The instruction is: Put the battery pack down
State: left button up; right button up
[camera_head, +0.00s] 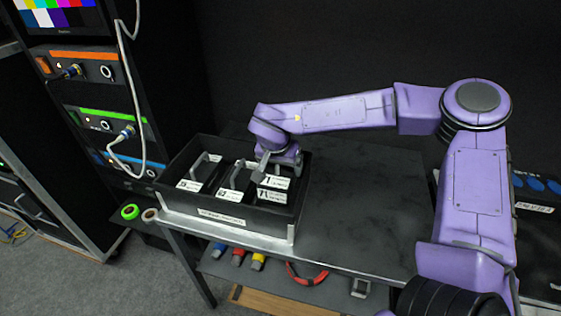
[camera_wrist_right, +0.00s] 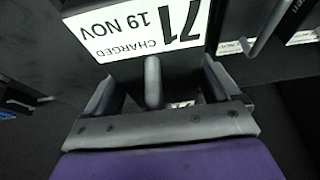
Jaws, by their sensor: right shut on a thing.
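My right gripper (camera_head: 265,165) is shut on the handle of a dark battery pack at the right part of the black tray (camera_head: 232,213). In the right wrist view, the handle (camera_wrist_right: 153,80) stands between the fingers, and the pack's white label (camera_wrist_right: 143,28) reads 71, charged 19 Nov. In the head view, a 71 label (camera_head: 273,195) shows in the tray's right part. I cannot tell whether the held pack rests on the tray floor or hangs just above it. My left gripper is out of view.
Other battery packs with grey handles (camera_head: 205,160) stand in the tray to the left. The dark tabletop (camera_head: 350,205) right of the tray is clear. A rack of coloured-front units (camera_head: 90,68) with hanging white cables stands at the left.

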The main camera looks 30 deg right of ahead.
jog(key=f, duration=0.3)
jog(key=shift+w+a, duration=0.1)
jog(key=shift+w, duration=0.3)
jog(key=shift+s+r, duration=0.15)
jog(key=shift+s, duration=0.1)
jog(key=shift+w+f, duration=0.1)
jog(key=shift+f, duration=0.5)
jog(key=o, duration=1.8)
jog(key=shift+f, duration=0.1)
jog(key=shift+c, duration=0.2)
jog(key=v, duration=1.3)
jog(key=shift+r, duration=0.2)
